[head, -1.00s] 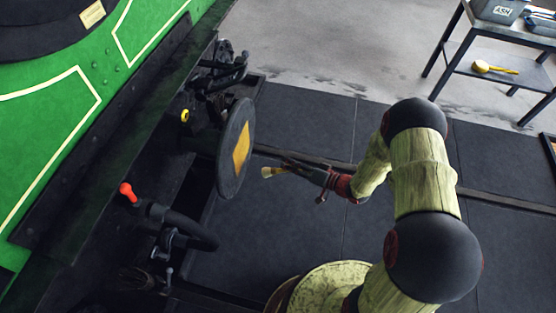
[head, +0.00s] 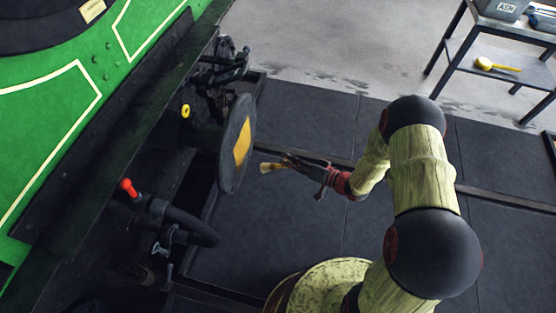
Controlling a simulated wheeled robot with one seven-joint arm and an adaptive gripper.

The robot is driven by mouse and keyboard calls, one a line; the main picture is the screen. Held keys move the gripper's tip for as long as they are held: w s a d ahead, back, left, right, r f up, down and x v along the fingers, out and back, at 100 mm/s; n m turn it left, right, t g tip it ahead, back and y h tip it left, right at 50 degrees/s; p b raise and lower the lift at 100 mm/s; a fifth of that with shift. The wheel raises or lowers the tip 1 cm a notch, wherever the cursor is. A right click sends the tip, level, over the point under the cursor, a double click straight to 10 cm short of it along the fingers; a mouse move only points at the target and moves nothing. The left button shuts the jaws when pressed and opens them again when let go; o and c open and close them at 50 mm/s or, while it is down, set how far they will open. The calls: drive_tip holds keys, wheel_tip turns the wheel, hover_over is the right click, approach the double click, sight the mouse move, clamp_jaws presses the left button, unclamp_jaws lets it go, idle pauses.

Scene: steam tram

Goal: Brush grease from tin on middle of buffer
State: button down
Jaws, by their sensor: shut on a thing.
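The round dark buffer (head: 229,160) sticks out from the green tram's front beam. A yellow-orange patch (head: 242,143) shows on the middle of its face. My gripper (head: 291,162) is to the right of the buffer, shut on a small brush (head: 271,167). The brush's pale yellowish bristles point left toward the buffer face, with a small gap between them in the picture. Whether grease is on the bristles is too small to tell. I see no grease tin that I can make out.
The green tram (head: 60,120) fills the left side. A hose with a red end (head: 128,187) and a dark coupling (head: 222,70) flank the buffer. A metal table (head: 455,55) at upper right bears a grey box (head: 500,8) and, lower down, a yellow-headed tool (head: 486,64). Dark floor plates lie between.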

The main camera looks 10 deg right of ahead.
drive_tip(key=w+a+f+t+y+b, duration=0.1)
drive_tip(key=w+a+f+b, duration=0.1)
drive_tip(key=a+b, duration=0.3)
drive_tip(key=shift+a+f+m+y, duration=0.15)
drive_tip(key=shift+a+m+y, duration=0.1)
drive_tip(key=shift+m+y, duration=0.15)
drive_tip(key=shift+w+a, duration=0.25)
drive_tip(key=shift+a, duration=0.4)
idle(0.5)
drive_tip(key=shift+w+d, duration=0.1)
